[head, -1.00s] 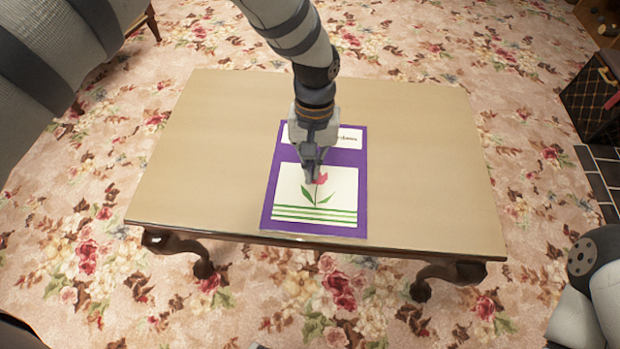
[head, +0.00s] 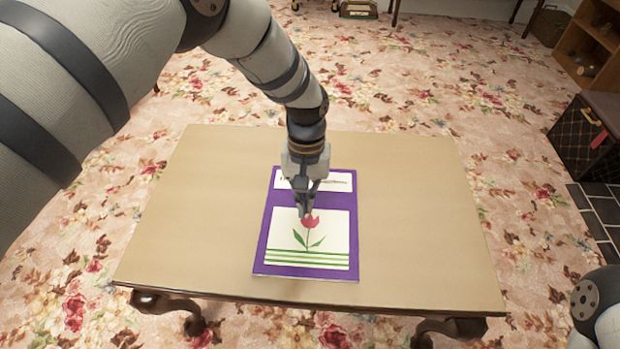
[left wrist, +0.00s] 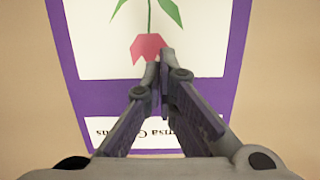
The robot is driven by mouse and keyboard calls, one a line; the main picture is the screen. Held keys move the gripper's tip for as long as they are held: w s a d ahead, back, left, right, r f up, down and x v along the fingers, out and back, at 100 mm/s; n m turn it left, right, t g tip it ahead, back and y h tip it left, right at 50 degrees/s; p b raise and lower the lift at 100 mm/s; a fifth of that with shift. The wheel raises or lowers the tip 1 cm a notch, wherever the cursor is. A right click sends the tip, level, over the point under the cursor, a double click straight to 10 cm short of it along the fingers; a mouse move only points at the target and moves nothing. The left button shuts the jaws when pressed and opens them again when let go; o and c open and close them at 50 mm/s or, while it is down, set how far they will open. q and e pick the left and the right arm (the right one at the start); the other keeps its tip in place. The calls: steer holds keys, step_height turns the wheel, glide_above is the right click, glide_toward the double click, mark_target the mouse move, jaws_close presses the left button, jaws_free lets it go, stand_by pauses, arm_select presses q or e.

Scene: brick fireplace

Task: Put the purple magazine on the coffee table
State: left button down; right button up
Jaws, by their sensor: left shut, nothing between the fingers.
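The purple magazine (head: 334,206), with a pink tulip on a white panel, lies flat on the tan coffee table (head: 420,215), near the middle. In the left wrist view the magazine (left wrist: 222,85) fills the centre below the fingers. My left gripper (head: 304,213) is over the magazine, pointing down at the tulip. Its fingertips (left wrist: 155,60) are together with nothing between them. I cannot tell whether the tips touch the cover. My right gripper is not in view.
The table top around the magazine is bare. A dark patterned box (head: 583,135) stands at the right, near a wooden shelf (head: 590,50). Floral carpet (head: 410,75) surrounds the table.

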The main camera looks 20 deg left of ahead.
arm_select(q)
steer(key=w+b, duration=0.1)
steer(key=w, duration=0.1)
steer(key=w+a+b, duration=0.1)
steer(key=w+b, duration=0.1)
steer(key=w, duration=0.1)
steer(key=w+a+f+b, duration=0.1)
steer(key=w, duration=0.2)
steer(key=shift+a, duration=0.2)
steer(key=shift+w+a+r+b, duration=0.15)
steer(key=shift+w+b, duration=0.5)
steer(key=shift+b, duration=0.05)
steer(key=shift+w+r, duration=0.2)
steer(key=shift+a, duration=0.1)
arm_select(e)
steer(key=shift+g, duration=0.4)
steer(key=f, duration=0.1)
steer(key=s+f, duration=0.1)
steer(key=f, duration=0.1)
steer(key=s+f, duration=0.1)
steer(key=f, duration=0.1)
arm_select(q)
steer(key=shift+r, duration=0.1)
